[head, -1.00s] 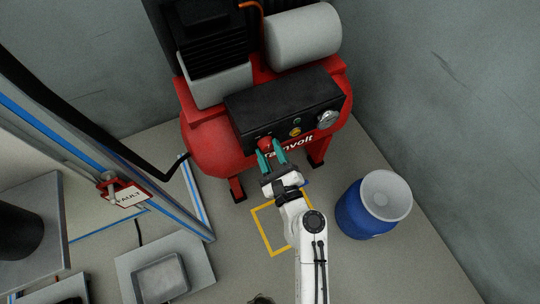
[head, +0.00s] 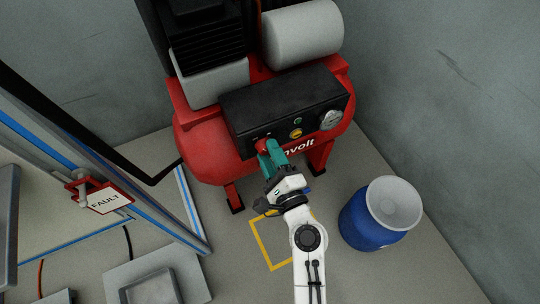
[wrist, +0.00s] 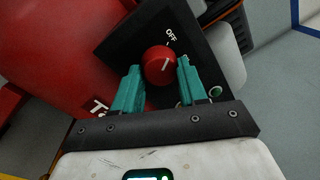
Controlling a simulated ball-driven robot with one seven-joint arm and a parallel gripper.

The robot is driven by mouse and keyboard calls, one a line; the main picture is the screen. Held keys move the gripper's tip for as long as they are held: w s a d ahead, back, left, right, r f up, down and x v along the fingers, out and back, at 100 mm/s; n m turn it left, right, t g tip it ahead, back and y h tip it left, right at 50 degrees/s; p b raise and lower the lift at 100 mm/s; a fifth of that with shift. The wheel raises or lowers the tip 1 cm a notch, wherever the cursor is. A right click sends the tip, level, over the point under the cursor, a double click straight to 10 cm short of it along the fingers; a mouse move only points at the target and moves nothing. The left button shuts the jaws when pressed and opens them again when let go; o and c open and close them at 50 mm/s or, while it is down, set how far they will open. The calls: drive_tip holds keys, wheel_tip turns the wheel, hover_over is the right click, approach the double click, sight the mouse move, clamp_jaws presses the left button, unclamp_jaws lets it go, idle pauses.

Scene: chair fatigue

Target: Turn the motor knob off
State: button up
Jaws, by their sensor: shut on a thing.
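The red motor knob (head: 263,145) sits at the lower left of the black control panel (head: 240,106), mostly covered by my fingers in the head view.
The panel belongs to a red compressor (head: 205,150) against the wall. A blue barrel (head: 368,222) stands on the floor at right. A frame with a FAULT tag (head: 109,199) stands at left. A yellow floor outline (head: 263,250) lies below my arm.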

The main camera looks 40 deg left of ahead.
idle(0.4)
drive_tip(key=o, duration=1.1)
drive_tip(key=shift+c, duration=0.2)
drive_tip(key=v, duration=1)
drive_tip(key=shift+d+p, duration=0.35)
drive_tip(key=shift+s+d+f, duration=0.1)
drive_tip(key=shift+s, duration=0.05)
